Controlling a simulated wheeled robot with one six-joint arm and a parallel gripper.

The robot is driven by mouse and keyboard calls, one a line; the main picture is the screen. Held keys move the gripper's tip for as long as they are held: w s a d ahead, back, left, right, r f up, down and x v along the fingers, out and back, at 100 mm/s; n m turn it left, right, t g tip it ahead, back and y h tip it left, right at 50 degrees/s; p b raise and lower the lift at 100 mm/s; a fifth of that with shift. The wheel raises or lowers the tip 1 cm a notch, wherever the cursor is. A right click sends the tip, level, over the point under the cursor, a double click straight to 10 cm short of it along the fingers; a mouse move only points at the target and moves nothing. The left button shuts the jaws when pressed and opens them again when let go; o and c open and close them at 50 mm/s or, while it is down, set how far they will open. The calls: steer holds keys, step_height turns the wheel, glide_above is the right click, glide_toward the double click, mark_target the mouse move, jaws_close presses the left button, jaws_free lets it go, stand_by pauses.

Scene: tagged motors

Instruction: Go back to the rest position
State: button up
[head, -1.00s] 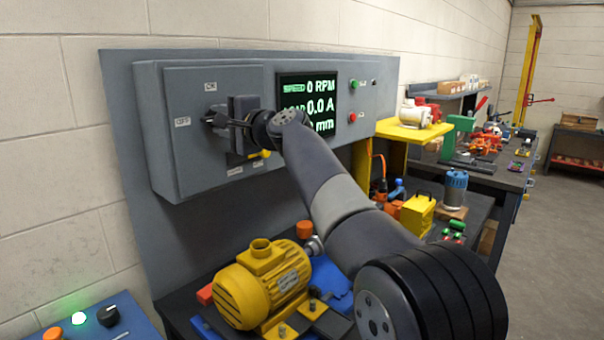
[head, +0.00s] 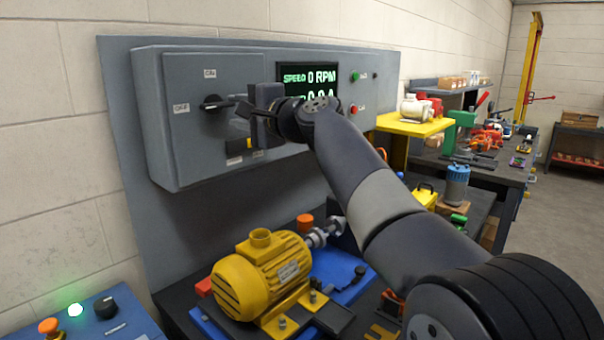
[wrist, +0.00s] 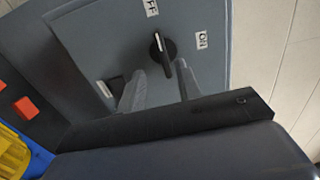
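My gripper (head: 238,111) hangs in front of the grey control cabinet (head: 172,150), to the right of its black rotary switch (head: 213,103). In the wrist view its two grey fingers stand apart with nothing between them. The rotary switch (wrist: 163,54) shows beyond the fingertips, clear of them. Its handle lies in line with the OFF label (head: 181,108); the ON label (wrist: 201,40) is off to its side. My arm reaches up from the lower right and covers part of the display (head: 318,77), which reads speed 0 RPM.
A yellow motor (head: 262,280) sits on a blue base below my arm. A blue panel (head: 130,313) with a lit green lamp is at the lower left. The floor at far right is clear.

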mark_target(218, 104)
steer(key=x, duration=0.2)
steer(key=p+x, duration=0.2)
steer(key=x, duration=0.1)
steer(key=shift+w+a+r, duration=0.25)
steer(key=shift+a, duration=0.05)
steer(key=shift+w+a+r+p, duration=0.15)
steer(key=shift+w+a+p, duration=0.1)
steer(key=shift+p, duration=0.2)
steer(key=m+p, duration=0.1)
steer(key=m, duration=0.1)
steer(key=m+p, duration=0.1)
steer(key=m, duration=0.1)
steer(key=shift+s+d+r, duration=0.15)
steer(key=shift+m+p, duration=1)
steer(key=shift+m, duration=0.5)
